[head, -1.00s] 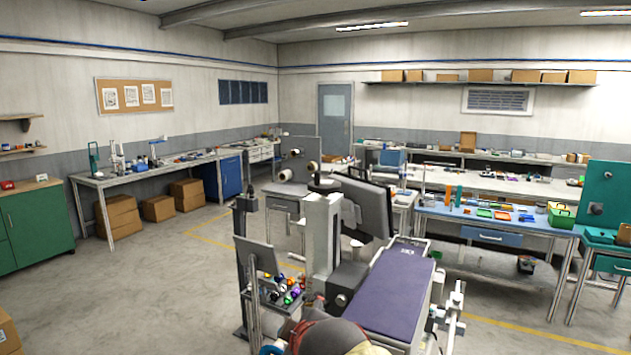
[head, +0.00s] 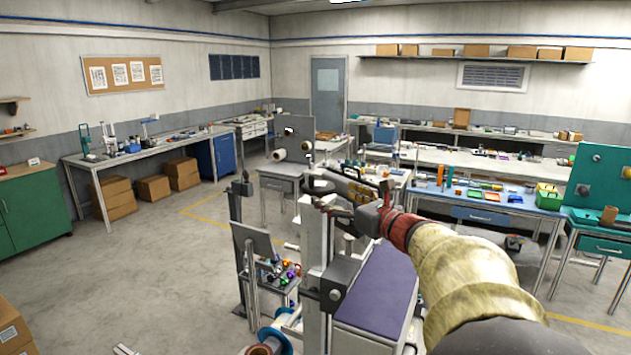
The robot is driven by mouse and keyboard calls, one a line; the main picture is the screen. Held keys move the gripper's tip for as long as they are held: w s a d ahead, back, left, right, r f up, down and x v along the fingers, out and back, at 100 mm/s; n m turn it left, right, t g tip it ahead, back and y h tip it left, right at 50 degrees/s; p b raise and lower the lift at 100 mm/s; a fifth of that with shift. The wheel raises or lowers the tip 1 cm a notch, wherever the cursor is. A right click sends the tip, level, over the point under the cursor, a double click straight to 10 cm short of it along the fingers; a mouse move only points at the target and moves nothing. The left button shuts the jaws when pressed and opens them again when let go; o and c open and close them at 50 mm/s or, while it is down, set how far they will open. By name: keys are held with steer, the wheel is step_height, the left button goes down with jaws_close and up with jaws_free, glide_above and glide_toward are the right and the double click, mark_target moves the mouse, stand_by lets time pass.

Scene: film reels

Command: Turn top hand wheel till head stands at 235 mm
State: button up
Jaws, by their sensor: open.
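The machine's pale upright column (head: 316,240) stands at the middle of the head view. My arm reaches in from the lower right, and my gripper (head: 322,203) is at the column top, close by the wheel. The gripper is open. It is small here, and I cannot tell whether its fingers touch the wheel or are around it. My arm hides part of the machine behind the column. No head height reading is legible.
A purple-topped bed (head: 382,290) lies right of the column, below my arm. A grey panel (head: 253,248) and a tray of small coloured parts (head: 283,270) stand left. A reel (head: 268,342) is low in front. Open floor (head: 160,285) lies further left.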

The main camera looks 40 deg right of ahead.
mark_target(318, 184)
steer(key=shift+w+d+p, duration=0.15)
steer(key=shift+w, duration=1.8)
steer(key=shift+w+d+p, duration=0.1)
steer(key=shift+w+p, duration=0.05)
steer(key=shift+w, duration=1.75)
steer(key=c, duration=0.3)
steer(key=c, duration=0.9)
